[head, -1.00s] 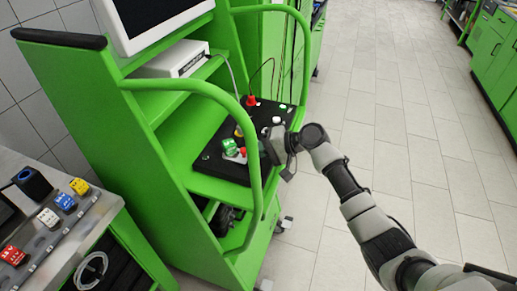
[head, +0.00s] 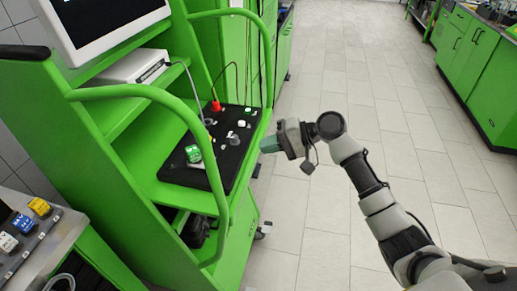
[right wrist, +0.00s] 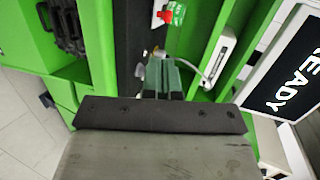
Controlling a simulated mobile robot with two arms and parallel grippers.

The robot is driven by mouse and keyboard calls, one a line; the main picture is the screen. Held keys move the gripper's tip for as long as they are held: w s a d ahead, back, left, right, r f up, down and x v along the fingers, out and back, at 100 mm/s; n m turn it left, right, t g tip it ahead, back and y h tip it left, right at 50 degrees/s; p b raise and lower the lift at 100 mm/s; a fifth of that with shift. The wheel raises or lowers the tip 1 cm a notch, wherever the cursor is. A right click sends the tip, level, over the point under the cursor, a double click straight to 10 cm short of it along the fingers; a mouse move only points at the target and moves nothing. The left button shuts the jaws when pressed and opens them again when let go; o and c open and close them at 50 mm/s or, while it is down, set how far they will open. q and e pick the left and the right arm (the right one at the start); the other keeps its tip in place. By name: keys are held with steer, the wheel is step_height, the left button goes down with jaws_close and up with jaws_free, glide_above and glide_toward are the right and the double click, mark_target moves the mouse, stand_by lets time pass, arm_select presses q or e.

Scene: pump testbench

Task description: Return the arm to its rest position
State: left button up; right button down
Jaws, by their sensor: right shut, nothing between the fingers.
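My right gripper (head: 268,146) is at the right side of the green test bench (head: 150,185), clear of it over the floor side. Its green fingers are together with nothing between them. In the right wrist view the closed fingers (right wrist: 162,78) point toward the bench. My right arm is bent and comes in from the lower right of the head view. My left gripper is not in view.
The bench carries a black board (head: 225,150) with a green block (head: 193,154) and a red connector (head: 216,105). A monitor (head: 105,25) stands above. A side table (head: 50,245) is at lower left. The tiled floor at right is clear.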

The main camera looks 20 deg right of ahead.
steer(key=shift+a, duration=0.1)
stand_by(0.3)
step_height(320, 180, down, 19)
steer(key=d+m+t+h, duration=0.1)
steer(key=d+m+h, duration=0.1)
steer(key=d+h, duration=0.15)
steer(key=s+d+f+g+h, duration=0.1)
steer(key=s+f+h, duration=0.1)
steer(key=s+f, duration=0.45)
steer(key=s+f+h, duration=0.3)
steer(key=f, duration=0.7)
steer(key=s+f+n+g+h, duration=0.3)
steer(key=s+f+n, duration=0.1)
steer(key=s+f, duration=1.4)
steer(key=s+a+f+n, duration=0.1)
steer(key=s+n, duration=0.1)
steer(key=s, duration=0.8)
steer(key=s+a+f+n+g, duration=0.1)
steer(key=s+f+n, duration=0.1)
steer(key=s, duration=0.9)
steer(key=shift+s+a+f+n+g+h, duration=0.2)
steer(key=shift+s+a+n+g+h, duration=0.15)
steer(key=shift+n, duration=0.45)
